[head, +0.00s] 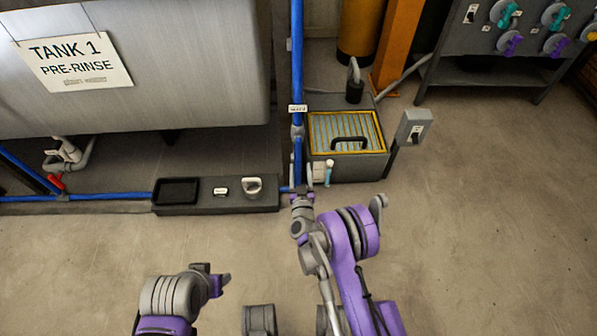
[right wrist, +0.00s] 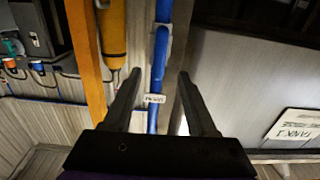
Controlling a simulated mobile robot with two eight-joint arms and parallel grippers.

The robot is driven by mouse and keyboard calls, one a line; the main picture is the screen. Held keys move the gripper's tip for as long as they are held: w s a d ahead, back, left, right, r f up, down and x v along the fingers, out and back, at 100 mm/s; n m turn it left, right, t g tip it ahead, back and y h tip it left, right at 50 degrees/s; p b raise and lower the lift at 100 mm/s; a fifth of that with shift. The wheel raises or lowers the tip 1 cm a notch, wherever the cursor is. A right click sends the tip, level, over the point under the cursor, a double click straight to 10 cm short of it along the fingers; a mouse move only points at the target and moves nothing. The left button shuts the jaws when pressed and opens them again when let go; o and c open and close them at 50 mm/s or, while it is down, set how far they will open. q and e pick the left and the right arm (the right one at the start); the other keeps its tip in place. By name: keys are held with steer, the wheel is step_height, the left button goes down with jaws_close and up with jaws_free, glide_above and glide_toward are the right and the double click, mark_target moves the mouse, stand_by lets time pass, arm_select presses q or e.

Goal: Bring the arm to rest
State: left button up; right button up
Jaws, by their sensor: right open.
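My right arm (head: 343,245), purple and grey, reaches forward from the bottom of the head view. Its gripper (head: 302,192) is small there, in front of the blue vertical pipe (head: 297,70). In the right wrist view the two dark fingers of the right gripper (right wrist: 156,88) stand apart with nothing held between them. The blue pipe (right wrist: 158,70) and its white tag (right wrist: 154,98) show behind the gap. I cannot tell how far the pipe is from the fingers.
A grey tank with a TANK 1 PRE-RINSE sign (head: 75,62) stands at the left. A low dark ledge (head: 215,205) sits below it. A grey box with a yellow-framed top (head: 350,170) and a switch post (head: 412,128) stand right of the pipe. The floor (head: 490,220) at the right is clear.

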arm_select(q)
steer(key=shift+s, duration=0.2)
arm_select(e)
steer(key=shift+s, duration=0.2)
step_height(320, 180, up, 11)
steer(key=n+g+y, duration=0.2)
steer(key=g+y, duration=0.1)
steer(key=s+d+r+g, duration=0.3)
steer(key=s+d+r, duration=0.1)
steer(key=s+r, duration=0.4)
steer(key=s+d+m+g+h, duration=0.1)
steer(key=s+d+g, duration=0.25)
steer(key=s, duration=0.75)
steer(key=s+d+f+m+g+h, duration=0.15)
steer(key=s+d, duration=0.25)
steer(key=s, duration=0.6)
steer(key=s+d+g+h, duration=0.1)
steer(key=s+d+g, duration=0.2)
steer(key=s, duration=0.8)
arm_select(q)
step_height(320, 180, up, 29)
steer(key=t+p, duration=0.1)
steer(key=p, duration=2.5)
steer(key=shift+w, duration=0.3)
arm_select(e)
step_height(320, 180, up, 29)
steer(key=t, duration=0.1)
steer(key=shift+w, duration=0.2)
